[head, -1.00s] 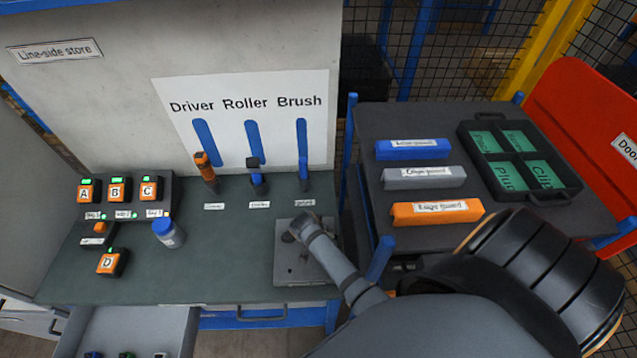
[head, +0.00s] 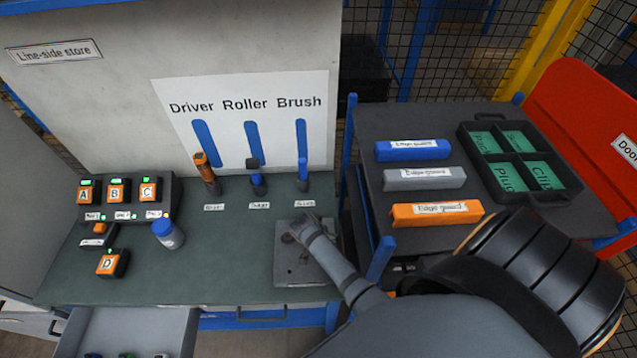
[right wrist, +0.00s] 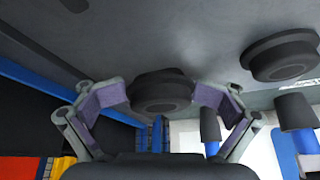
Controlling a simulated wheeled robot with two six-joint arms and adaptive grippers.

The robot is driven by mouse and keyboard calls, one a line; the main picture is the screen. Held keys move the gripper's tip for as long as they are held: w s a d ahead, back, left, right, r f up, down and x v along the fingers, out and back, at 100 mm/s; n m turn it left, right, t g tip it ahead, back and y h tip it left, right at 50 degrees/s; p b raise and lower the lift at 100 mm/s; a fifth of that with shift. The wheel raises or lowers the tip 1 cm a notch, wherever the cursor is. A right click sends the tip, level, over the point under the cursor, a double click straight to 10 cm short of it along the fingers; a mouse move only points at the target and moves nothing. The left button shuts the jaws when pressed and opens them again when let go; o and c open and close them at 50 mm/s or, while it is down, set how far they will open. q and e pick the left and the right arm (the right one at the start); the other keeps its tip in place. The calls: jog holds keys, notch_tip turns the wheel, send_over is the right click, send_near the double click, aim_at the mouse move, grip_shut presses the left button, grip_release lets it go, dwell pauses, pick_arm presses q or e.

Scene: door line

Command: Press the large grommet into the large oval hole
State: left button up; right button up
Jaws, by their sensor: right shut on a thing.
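My right gripper (right wrist: 165,105) is shut on a dark round stepped grommet (right wrist: 160,92), held between its purple-padded fingers close against the grey plate (right wrist: 180,35). I cannot tell whether the grommet sits in a hole; the oval hole around it is not visible. Another dark round grommet (right wrist: 280,55) sits on the plate to the right of it. A dark spot (right wrist: 75,4), perhaps a hole, is cut by the top edge. In the head view the plate (head: 292,272) lies on the bench, and my right gripper (head: 297,232) covers its upper part. My left gripper is not in view.
Driver (head: 206,172), roller (head: 257,180) and brush (head: 302,172) stand behind the plate. A blue-capped jar (head: 168,235) and lettered boxes are on the left. A side table (head: 375,115) holds edge guards and a divided tray (head: 560,190). An open drawer (head: 150,325) juts out front left.

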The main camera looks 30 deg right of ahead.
jog(key=shift+s+a+f, duration=0.5)
jog(key=shift+s+f, duration=0.2)
jog(key=shift+f, duration=0.05)
jog(key=o, duration=1.5)
jog(key=shift+a+r, duration=0.3)
jog(key=v, duration=0.7)
jog(key=shift+w+r, duration=0.15)
jog(key=shift+r, duration=0.15)
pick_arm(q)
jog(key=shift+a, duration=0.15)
pick_arm(e)
jog(key=shift+d, duration=0.1)
jog(key=shift+w+d, duration=0.1)
